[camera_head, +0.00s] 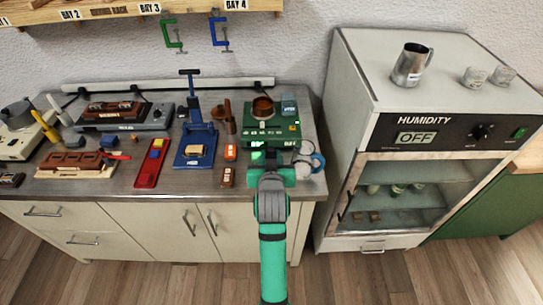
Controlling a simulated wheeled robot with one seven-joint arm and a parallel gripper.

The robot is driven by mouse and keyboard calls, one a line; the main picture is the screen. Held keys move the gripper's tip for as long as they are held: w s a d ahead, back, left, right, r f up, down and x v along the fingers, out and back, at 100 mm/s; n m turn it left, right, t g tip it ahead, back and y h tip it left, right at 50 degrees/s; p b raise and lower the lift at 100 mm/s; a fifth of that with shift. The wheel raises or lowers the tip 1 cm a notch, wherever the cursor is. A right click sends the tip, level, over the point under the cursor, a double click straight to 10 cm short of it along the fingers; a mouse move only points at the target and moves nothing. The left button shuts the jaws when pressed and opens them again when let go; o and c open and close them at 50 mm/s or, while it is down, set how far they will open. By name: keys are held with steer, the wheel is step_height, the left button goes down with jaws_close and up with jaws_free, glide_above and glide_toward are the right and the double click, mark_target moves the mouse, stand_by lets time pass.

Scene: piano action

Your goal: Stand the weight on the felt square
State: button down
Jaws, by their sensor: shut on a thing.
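My gripper (270,157) is at the front right of the grey workbench (110,184), just in front of the green device with a round brown bowl on top. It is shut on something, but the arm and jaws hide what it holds. I cannot pick out the weight for certain. I cannot clearly make out the felt square either; it may be hidden or too small to tell. Shiny round items with a blue rim (316,162) stand right beside my gripper.
The green device (272,128) stands close behind my gripper. A blue press (196,146), a red strip (149,168) and small orange and brown blocks lie to the left. The humidity cabinet (424,132) stands right of the bench, with a metal mug (410,66) on top.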

steer(key=shift+s+a+r, duration=0.1)
steer(key=c, duration=1.4)
jaws_free()
steer(key=shift+o, duration=0.2)
